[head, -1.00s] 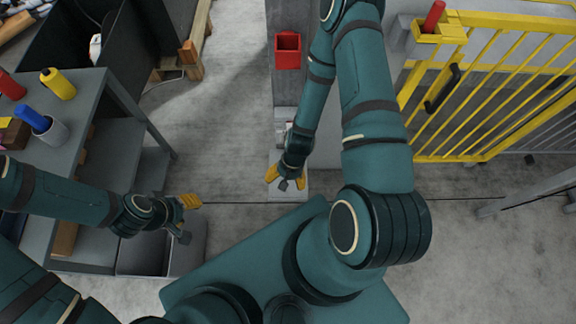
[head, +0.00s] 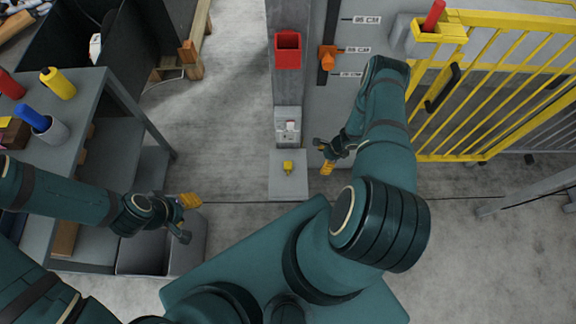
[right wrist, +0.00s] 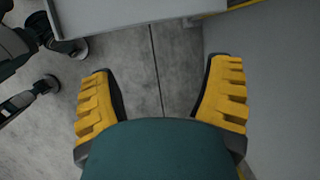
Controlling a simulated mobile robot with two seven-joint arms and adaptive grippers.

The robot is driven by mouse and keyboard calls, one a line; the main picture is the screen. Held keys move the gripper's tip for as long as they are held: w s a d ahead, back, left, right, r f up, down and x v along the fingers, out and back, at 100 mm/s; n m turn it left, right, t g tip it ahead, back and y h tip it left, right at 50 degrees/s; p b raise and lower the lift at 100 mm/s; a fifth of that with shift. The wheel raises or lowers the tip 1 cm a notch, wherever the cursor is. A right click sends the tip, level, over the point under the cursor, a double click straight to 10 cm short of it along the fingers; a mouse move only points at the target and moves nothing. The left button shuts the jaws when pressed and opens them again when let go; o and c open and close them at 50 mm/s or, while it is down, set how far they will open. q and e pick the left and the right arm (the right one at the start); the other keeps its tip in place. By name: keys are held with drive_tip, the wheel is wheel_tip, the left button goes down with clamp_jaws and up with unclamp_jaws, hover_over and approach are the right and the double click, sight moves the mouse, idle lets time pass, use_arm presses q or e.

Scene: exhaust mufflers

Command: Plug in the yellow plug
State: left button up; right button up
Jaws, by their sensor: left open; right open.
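The yellow plug (head: 288,167) stands on a small light-grey plate (head: 289,188) at the foot of the grey column, in the head view. A pale socket box (head: 288,128) is on the column just above it. My right gripper (head: 321,156) is open and empty, to the right of the plug and apart from it. The right wrist view shows its two yellow-padded fingers (right wrist: 161,70) spread over bare floor; the plug is not seen there. My left gripper (head: 188,219) is open and empty, at the lower left beside the grey shelf unit.
A red box (head: 288,50) and an orange handle (head: 328,59) are above the socket. A yellow railing (head: 490,90) stands at the right. A grey shelf unit (head: 105,100) with bottles is at the left. The floor between shelf and column is clear.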

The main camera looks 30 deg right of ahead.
approach(288, 165)
drive_tip(key=f, duration=0.5)
drive_tip(key=shift+w, duration=0.2)
drive_tip(key=shift+a, duration=0.15)
drive_tip(key=shift+w+a, duration=0.2)
drive_tip(key=shift+a, duration=0.05)
drive_tip(key=b+x, duration=0.1)
drive_tip(key=x, duration=0.1)
drive_tip(key=b+x, duration=0.1)
drive_tip(key=x, duration=0.2)
drive_tip(key=shift+w+a+b, duration=0.15)
drive_tip(key=shift+a+b, duration=0.15)
drive_tip(key=c, duration=1.2)
